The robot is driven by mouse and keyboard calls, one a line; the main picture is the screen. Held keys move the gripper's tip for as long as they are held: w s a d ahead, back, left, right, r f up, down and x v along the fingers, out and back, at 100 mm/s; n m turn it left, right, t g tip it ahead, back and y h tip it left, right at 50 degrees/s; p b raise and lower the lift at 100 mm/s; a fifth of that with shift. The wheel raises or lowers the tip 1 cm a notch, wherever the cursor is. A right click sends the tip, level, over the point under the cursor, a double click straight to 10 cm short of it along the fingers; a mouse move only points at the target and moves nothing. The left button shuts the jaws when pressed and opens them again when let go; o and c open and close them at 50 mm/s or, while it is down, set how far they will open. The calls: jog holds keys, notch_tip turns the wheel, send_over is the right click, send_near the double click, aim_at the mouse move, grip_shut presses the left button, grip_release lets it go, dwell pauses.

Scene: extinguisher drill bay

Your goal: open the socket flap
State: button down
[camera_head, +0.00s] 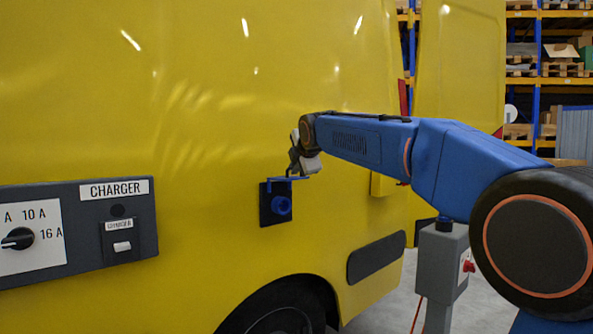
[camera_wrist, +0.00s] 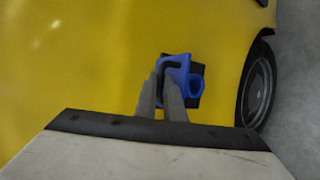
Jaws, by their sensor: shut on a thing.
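The socket (camera_head: 281,206) is a blue round fitting on a black square plate (camera_head: 266,216) on the yellow van's side. Its blue flap (camera_head: 287,179) stands out from the plate's top edge, roughly level, and the socket face shows below it. My gripper (camera_head: 296,173) is at the flap, above and in front of the socket. In the wrist view my gripper's two grey fingers (camera_wrist: 164,86) are shut on the blue flap (camera_wrist: 180,66), close to its dark bent edge. The exact contact is partly hidden by the fingers.
A dark charger panel (camera_head: 147,220) with a dial and a switch is at the left. The van's wheel (camera_head: 285,318) is below the socket. A grey post box (camera_head: 441,258) with a red knob stands at the right, below my arm. Shelving (camera_head: 556,80) is behind.

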dwell(0.4)
jog(key=c, duration=1.8)
grip_release()
jog(key=shift+c, duration=0.2)
jog(key=v, duration=1.7)
jog(key=shift+s, duration=0.2)
jog(key=shift+r, duration=0.15)
jog(key=shift+c, duration=0.4)
